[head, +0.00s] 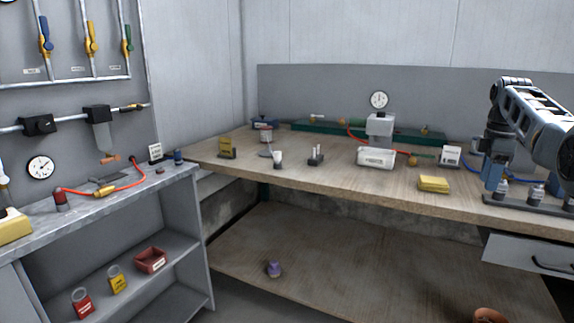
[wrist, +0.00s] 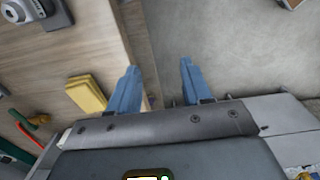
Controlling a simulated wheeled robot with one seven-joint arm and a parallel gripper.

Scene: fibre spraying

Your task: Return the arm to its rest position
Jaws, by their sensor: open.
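My gripper (wrist: 158,85) shows in the wrist view as two blue fingers standing apart, with nothing between them. Below it in that view lie the edge of the wooden bench and the grey floor. In the head view my arm reaches in from the right edge, and my gripper (head: 493,178) points down over the right part of the bench, close to a rack of small bottles (head: 522,203). Whether it touches the rack cannot be told from the head view.
The stack also shows in the wrist view (wrist: 87,93). An open drawer (head: 528,254) juts out under the bench. A grey counter stands at left.

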